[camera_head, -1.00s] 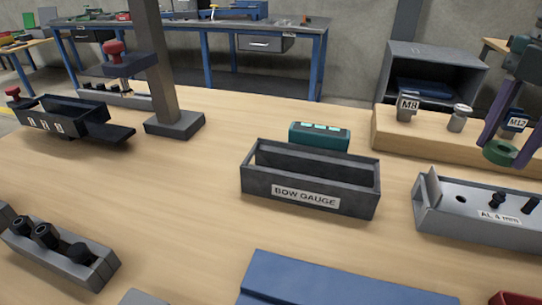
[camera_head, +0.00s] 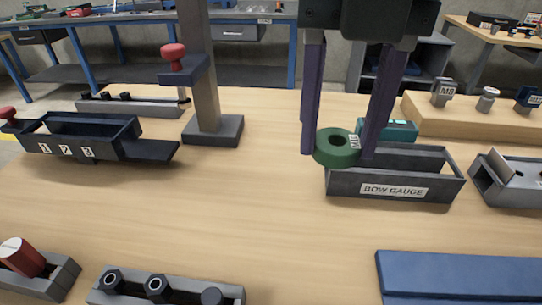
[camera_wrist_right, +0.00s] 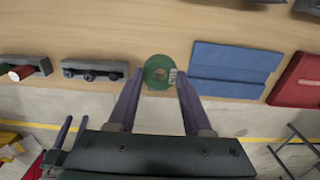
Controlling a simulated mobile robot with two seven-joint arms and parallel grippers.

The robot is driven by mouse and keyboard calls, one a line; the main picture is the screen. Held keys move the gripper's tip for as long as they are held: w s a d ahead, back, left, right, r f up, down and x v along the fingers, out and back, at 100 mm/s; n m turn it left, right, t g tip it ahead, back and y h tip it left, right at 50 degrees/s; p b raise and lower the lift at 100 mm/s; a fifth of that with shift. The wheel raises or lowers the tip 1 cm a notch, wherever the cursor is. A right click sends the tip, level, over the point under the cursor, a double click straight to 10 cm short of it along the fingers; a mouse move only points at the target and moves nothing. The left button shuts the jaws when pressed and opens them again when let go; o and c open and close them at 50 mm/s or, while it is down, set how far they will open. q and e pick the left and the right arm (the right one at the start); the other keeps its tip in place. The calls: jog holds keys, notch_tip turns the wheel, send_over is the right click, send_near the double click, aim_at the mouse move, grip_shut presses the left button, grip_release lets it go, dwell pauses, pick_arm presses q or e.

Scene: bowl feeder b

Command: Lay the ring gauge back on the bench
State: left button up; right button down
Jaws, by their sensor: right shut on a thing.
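The ring gauge is a thick green ring (camera_head: 326,153) with a white label and a central hole. My right gripper (camera_head: 337,156) is shut on the ring gauge, with one purple finger on each side of it. The gripper points down in front of the bow gauge tray's left end in the head view. In the right wrist view the ring (camera_wrist_right: 151,80) sits between the fingertips over the bench (camera_wrist_right: 160,30). My left gripper (camera_wrist_right: 66,133) shows only at the lower left of the right wrist view, its fingers apart and seemingly empty.
The grey bow gauge tray (camera_head: 345,187) is just right of the ring. The blue plate (camera_head: 455,275) lies at the front right, the black-bolt rack (camera_head: 180,291) at the front left. A grey post (camera_head: 203,80) stands left. Bare wood (camera_head: 240,205) lies between them.

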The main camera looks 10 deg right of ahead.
jog(key=b, duration=0.1)
send_over(315, 258)
notch_tip(315, 258, down, 14)
jog(key=shift+s, duration=0.1)
notch_tip(315, 258, down, 4)
jog(key=shift+f+b, duration=0.2)
jog(key=shift+b, duration=0.4)
jog(key=shift+f, duration=0.2)
jog(key=shift+c, duration=1.6)
grip_release()
jog(key=shift+r, duration=0.1)
